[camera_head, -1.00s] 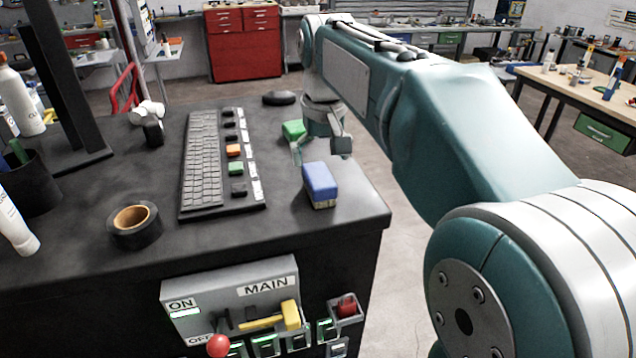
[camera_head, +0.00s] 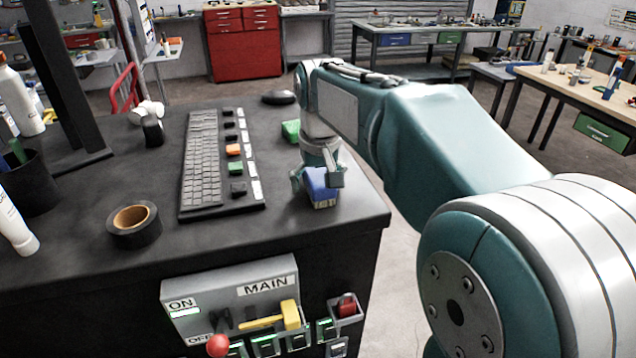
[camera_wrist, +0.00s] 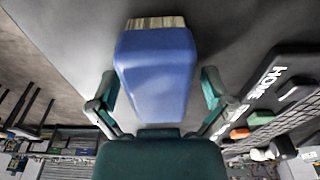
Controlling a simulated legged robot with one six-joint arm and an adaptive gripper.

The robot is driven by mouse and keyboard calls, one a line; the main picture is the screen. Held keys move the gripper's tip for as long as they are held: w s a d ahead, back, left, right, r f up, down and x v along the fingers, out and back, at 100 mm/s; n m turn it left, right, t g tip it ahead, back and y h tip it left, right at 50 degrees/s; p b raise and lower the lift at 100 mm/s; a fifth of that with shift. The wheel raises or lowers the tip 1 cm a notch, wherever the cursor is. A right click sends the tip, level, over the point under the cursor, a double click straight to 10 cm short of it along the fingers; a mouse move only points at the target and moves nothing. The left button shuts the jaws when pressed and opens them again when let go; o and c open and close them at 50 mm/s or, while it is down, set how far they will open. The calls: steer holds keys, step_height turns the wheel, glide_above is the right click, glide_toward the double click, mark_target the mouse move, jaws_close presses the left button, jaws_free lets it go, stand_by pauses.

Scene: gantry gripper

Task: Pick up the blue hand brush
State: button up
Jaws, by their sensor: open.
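The blue hand brush (camera_head: 320,186) sits on the black desk top near its right front corner, with a blue block-shaped body and pale bristles low at its front. My gripper (camera_head: 318,180) is over it, and the fingers partly hide it in the head view. In the wrist view the brush (camera_wrist: 156,75) lies between the two open fingers of my gripper (camera_wrist: 158,90), one on each side. Gaps show between the fingers and its sides there.
A green block (camera_head: 291,131) lies behind my gripper. A keyboard (camera_head: 201,160) with a button strip is to the left, and a roll of black tape (camera_head: 133,224) is farther left. The desk's (camera_head: 330,232) right edge is close to the brush. A switch panel (camera_head: 240,300) is on its front.

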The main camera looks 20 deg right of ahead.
mark_target(318, 173)
steer(key=shift+f, duration=0.15)
stand_by(0.3)
steer(key=c, duration=1.3)
steer(key=r, duration=0.4)
steer(key=shift+s+r, duration=0.15)
steer(key=shift+s, duration=0.05)
steer(key=s+r, duration=0.3)
steer(key=s, duration=0.1)
steer(key=s+r, duration=0.3)
steer(key=s, duration=0.2)
steer(key=s+r, duration=0.3)
steer(key=s, duration=0.1)
steer(key=shift+s+r, duration=0.1)
steer(key=shift+s, duration=0.25)
